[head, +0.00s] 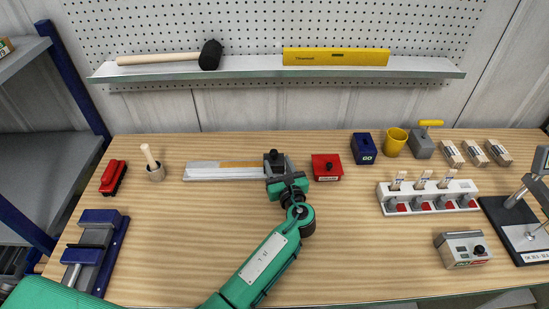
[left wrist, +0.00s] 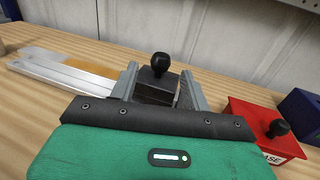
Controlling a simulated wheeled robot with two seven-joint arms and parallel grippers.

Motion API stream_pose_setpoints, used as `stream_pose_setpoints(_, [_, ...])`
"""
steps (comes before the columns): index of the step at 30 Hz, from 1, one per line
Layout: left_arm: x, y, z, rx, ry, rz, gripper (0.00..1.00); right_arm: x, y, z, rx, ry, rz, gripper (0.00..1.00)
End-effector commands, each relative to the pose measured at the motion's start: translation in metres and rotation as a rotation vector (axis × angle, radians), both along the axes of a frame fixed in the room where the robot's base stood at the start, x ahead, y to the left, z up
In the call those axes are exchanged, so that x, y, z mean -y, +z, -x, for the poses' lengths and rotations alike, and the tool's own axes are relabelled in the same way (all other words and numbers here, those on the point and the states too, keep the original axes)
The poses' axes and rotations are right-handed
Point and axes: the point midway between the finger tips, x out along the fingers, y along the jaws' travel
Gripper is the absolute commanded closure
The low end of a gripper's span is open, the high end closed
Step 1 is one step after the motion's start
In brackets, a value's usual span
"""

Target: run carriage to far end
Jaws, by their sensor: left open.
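The carriage (head: 274,157) is a dark block with a black round knob on top. It sits at the right end of a silver rail (head: 205,172) that has a tan strip along it. My left gripper (head: 281,172) is at the carriage from the front. In the left wrist view the carriage (left wrist: 158,84) shows between the two grey fingers of the open gripper (left wrist: 157,92). Whether the fingers touch it I cannot tell. The rail (left wrist: 62,80) runs off to the left there. The carriage's lower part is hidden by the gripper. My right gripper is not in view.
A red box with a black knob (head: 326,168) stands close to the right of the carriage. A blue box (head: 364,148) and yellow mug (head: 395,142) are farther right. A wooden cup with a pestle (head: 155,172) stands left of the rail. The table front of the rail is clear.

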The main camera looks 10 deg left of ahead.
Motion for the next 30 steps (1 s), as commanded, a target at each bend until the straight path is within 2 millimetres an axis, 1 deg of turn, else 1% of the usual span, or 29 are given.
stream_pose_setpoints(1, [0.007, -0.004, 0.012, -0.002, -0.001, 0.003, 0.52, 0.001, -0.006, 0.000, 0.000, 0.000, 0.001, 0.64])
stream_pose_setpoints(6, [0.025, -0.003, 0.044, -0.001, -0.001, 0.003, 0.52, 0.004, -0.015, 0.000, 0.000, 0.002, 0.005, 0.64])
stream_pose_setpoints(9, [0.033, -0.002, 0.057, 0.000, -0.001, 0.001, 0.52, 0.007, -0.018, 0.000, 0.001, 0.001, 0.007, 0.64])
stream_pose_setpoints(12, [0.038, -0.001, 0.067, -0.001, 0.000, 0.000, 0.52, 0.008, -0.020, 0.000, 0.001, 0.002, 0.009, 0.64])
stream_pose_setpoints(18, [0.042, 0.000, 0.073, 0.000, 0.000, 0.001, 0.52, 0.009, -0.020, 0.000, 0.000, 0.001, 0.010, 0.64])
stream_pose_setpoints(30, [0.042, 0.000, 0.072, 0.000, 0.000, 0.000, 0.52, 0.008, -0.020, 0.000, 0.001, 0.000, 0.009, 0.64])
